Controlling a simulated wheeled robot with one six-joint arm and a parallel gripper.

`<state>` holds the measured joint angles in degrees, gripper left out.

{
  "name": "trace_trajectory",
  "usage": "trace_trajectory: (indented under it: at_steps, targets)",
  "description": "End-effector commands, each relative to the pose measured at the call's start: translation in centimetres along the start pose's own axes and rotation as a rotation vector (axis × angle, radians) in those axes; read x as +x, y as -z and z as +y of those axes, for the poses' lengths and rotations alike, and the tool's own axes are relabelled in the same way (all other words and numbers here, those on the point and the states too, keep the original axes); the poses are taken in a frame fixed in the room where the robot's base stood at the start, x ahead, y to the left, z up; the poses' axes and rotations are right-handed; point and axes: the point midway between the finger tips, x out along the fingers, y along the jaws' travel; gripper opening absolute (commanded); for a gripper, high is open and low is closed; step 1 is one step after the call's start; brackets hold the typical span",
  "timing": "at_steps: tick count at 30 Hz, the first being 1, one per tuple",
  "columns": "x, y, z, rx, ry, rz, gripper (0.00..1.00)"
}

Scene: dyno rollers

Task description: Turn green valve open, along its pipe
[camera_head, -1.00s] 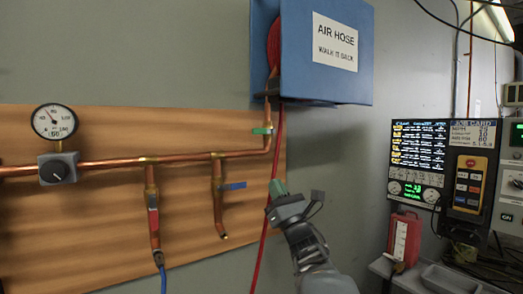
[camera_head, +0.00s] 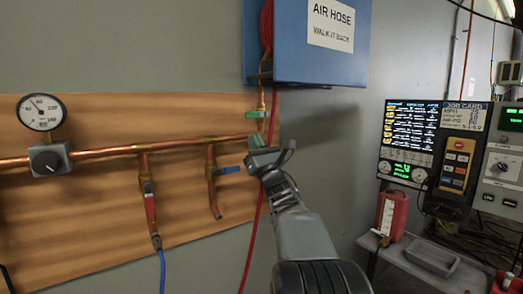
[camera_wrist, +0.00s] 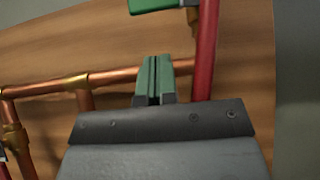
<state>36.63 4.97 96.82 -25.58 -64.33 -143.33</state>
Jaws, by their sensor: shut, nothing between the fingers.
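The green valve's handle (camera_head: 256,114) sits at the upper right of the pipework, on the short vertical copper pipe below the blue hose box. It lies level, across that pipe. In the wrist view, part of the green handle (camera_wrist: 160,5) shows at the top edge. My gripper (camera_head: 287,147) is below and a little right of the handle, apart from it. In the wrist view, its green-padded fingers (camera_wrist: 154,72) are together and empty, pointing up below the handle, left of the red hose.
The red hose (camera_head: 254,225) hangs close beside my gripper. A blue-handled valve (camera_head: 227,170) and a red-handled valve (camera_head: 150,205) sit on lower branches. A gauge (camera_head: 41,112) is at left. The blue box (camera_head: 290,45) overhangs above. A job card panel (camera_head: 410,140) stands right.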

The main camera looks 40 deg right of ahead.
Motion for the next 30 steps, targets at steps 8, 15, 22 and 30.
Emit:
trace_trajectory:
  at_steps: [8,15,22,30]
  targets:
    - [2.4,-2.4,0.0,0.000,0.001,-0.001,0.00]
    - [2.8,-2.9,0.0,0.000,0.001,0.000,0.00]
    - [2.8,-2.9,0.0,0.000,0.001,0.000,0.00]
    - [2.5,-3.1,-0.6,0.007,0.028,-0.001,0.00]
